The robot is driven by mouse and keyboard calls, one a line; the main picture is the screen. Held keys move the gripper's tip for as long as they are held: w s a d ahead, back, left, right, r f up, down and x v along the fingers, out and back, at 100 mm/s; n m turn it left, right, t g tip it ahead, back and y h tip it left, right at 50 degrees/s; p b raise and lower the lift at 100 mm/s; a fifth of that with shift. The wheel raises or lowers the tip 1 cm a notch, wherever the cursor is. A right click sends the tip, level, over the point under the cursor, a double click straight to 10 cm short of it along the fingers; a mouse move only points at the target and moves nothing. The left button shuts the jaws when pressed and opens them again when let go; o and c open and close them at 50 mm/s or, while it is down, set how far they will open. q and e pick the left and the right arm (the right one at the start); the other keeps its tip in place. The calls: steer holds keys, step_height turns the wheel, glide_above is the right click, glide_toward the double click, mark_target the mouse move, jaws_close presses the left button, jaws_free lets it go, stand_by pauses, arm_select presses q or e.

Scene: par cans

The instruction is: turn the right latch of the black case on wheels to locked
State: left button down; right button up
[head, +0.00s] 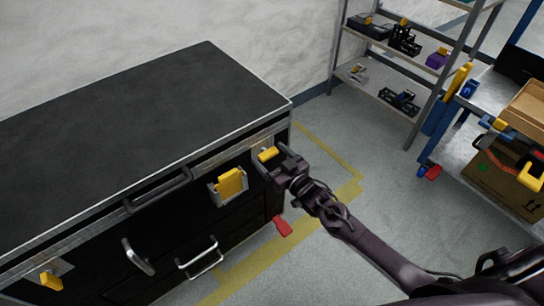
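The black case (150,105) stands at the left against the wall, with a metal-edged black lid. Its right latch, a yellow handle (267,154), is on the front face near the right corner. Another yellow latch handle (51,281) sits on a plate at the front's left end. My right gripper (273,168) is at the right latch, just below and to the right of the yellow handle. The fingers are dark and small against the case, so I cannot tell whether they touch or grip the handle. My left gripper is out of view.
A yellow block (230,182) sits in a metal holder on the case front, near a recessed handle (157,188). Drawer handles (199,258) stick out below. A red piece (283,226) is low by the case corner. Metal shelves (390,50) and a blue-framed cart (470,130) stand right. Grey floor between is clear.

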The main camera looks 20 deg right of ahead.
steer(key=c, duration=0.9)
